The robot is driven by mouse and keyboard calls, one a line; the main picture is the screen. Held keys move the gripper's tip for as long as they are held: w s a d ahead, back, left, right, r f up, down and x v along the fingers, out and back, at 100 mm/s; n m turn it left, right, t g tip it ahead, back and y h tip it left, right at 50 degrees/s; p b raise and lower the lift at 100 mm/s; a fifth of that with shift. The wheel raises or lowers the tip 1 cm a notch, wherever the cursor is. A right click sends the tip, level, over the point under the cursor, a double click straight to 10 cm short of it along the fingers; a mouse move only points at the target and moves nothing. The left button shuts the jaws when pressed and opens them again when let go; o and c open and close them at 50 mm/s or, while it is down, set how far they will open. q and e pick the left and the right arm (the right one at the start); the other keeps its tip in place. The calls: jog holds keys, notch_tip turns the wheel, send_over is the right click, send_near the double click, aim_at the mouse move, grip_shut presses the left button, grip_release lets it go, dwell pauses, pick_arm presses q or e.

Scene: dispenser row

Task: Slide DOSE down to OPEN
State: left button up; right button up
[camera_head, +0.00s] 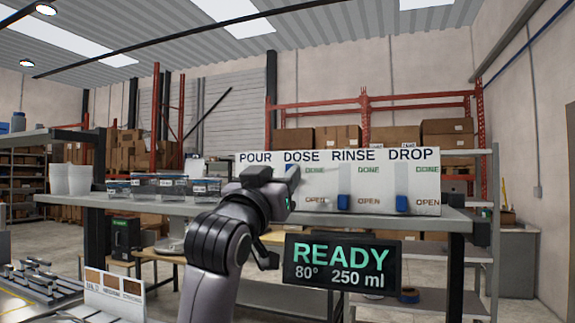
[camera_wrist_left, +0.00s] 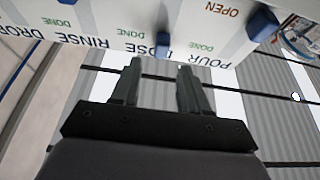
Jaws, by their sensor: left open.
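The white panel (camera_head: 370,180) is headed POUR, DOSE, RINSE and DROP. The blue DOSE slider (camera_head: 289,167) shows only in part, high in its track near DONE, with my left gripper (camera_head: 293,177) in front. In the left wrist view, which is turned over, the DOSE slider (camera_wrist_left: 163,43) is just ahead of the gap between the fingertips of my open left gripper (camera_wrist_left: 159,66). I cannot tell whether they touch it. The blue RINSE slider (camera_head: 343,202) and DROP slider (camera_head: 402,204) are low, near OPEN. My right gripper is not in view.
The panel stands on a grey shelf (camera_head: 456,220). A READY display (camera_head: 342,264) hangs below its front edge. Clear bins (camera_head: 160,185) and white cups (camera_head: 80,180) stand to the left. The blue POUR slider (camera_wrist_left: 262,25) is beside OPEN in the wrist view.

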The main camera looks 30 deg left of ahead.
aim_at(289, 167)
pick_arm(q)
jog(key=shift+p+x, duration=0.55)
jog(key=shift+x, duration=1.6)
jog(key=shift+f, duration=0.1)
grip_shut()
